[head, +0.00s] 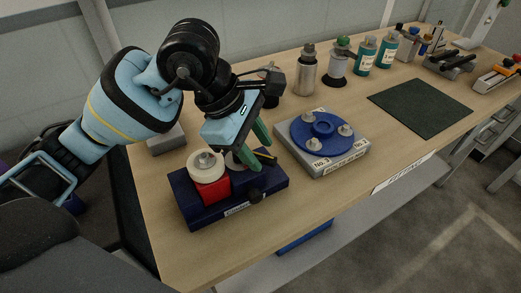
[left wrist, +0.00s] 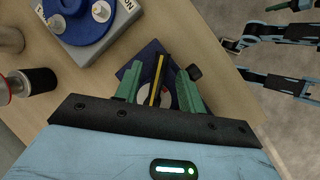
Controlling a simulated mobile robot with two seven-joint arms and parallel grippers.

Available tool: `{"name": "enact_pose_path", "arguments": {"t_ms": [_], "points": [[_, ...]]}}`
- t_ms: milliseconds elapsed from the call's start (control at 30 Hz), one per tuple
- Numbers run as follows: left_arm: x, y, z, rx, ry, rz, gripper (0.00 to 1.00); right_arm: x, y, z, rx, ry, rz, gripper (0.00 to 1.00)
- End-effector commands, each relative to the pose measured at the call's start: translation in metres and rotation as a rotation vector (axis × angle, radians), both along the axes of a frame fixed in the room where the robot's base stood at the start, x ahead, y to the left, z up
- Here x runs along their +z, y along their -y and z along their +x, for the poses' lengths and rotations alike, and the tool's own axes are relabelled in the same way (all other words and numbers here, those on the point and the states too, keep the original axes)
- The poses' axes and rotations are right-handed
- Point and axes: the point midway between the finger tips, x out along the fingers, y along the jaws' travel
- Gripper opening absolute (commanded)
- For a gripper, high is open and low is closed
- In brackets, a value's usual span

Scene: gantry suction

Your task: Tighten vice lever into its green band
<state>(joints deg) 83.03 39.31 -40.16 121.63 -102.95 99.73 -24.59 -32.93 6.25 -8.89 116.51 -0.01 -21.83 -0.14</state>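The vice (head: 232,200) has a dark blue base with a label and a black knob, near the table's left front. It carries a red block (head: 211,191) with a pale round piece on top. My left gripper (head: 262,157) is over the vice's right part, green fingers pointing down. In the left wrist view, the black and yellow lever (left wrist: 157,80) lies between the two spread fingers (left wrist: 158,75), with gaps on both sides. A pale dial (left wrist: 146,97) shows partly under the lever. I cannot make out the green band.
A grey fixture (head: 347,160) with a blue disc (head: 322,131) stands right of the vice. Behind are a metal bottle (head: 306,72), a spool (head: 339,66) and teal bottles (head: 366,55). A dark mat (head: 420,107) lies to the right. The table's front edge is close.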

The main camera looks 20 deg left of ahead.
Motion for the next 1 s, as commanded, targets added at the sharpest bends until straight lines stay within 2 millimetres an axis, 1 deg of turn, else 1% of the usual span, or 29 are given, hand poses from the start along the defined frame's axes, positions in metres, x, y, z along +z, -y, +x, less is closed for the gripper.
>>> {"name": "enact_pose_path", "arguments": {"t_ms": [33, 100, 200, 467, 567, 700, 800, 1000], "points": [[-0.0056, 0.0025, 0.0005, -0.002, -0.004, -0.001, 0.4, -0.0001, 0.0, 0.0002, 0.0, 0.0, 0.0, 0.4], [-0.0106, 0.0046, 0.0019, -0.001, -0.002, -0.001, 0.4, -0.0002, -0.0001, 0.0002, 0.0, 0.0, 0.0, 0.4], [-0.0143, 0.0062, 0.0028, -0.001, -0.001, -0.001, 0.4, -0.0003, -0.0002, 0.0003, 0.0, 0.0, 0.0, 0.4], [-0.0155, 0.0066, 0.0032, -0.001, 0.0, -0.001, 0.4, -0.0001, -0.0003, 0.0004, 0.0, 0.001, 0.0, 0.4], [-0.0154, 0.0065, 0.0031, -0.001, 0.0, -0.001, 0.29, -0.0001, -0.0004, 0.0005, -0.001, 0.001, 0.001, 0.4], [-0.0153, 0.0065, 0.0031, -0.001, 0.0, -0.001, 0.11, 0.0, -0.0006, 0.0005, 0.0, 0.001, 0.002, 0.4], [-0.0152, 0.0065, 0.003, -0.001, 0.0, -0.001, 0.0, 0.0, -0.0008, 0.0005, -0.001, 0.001, 0.002, 0.4], [-0.0152, 0.0062, 0.003, -0.001, 0.0, 0.0, 0.0, 0.0, -0.0009, 0.0005, -0.001, 0.001, 0.002, 0.4]]}}
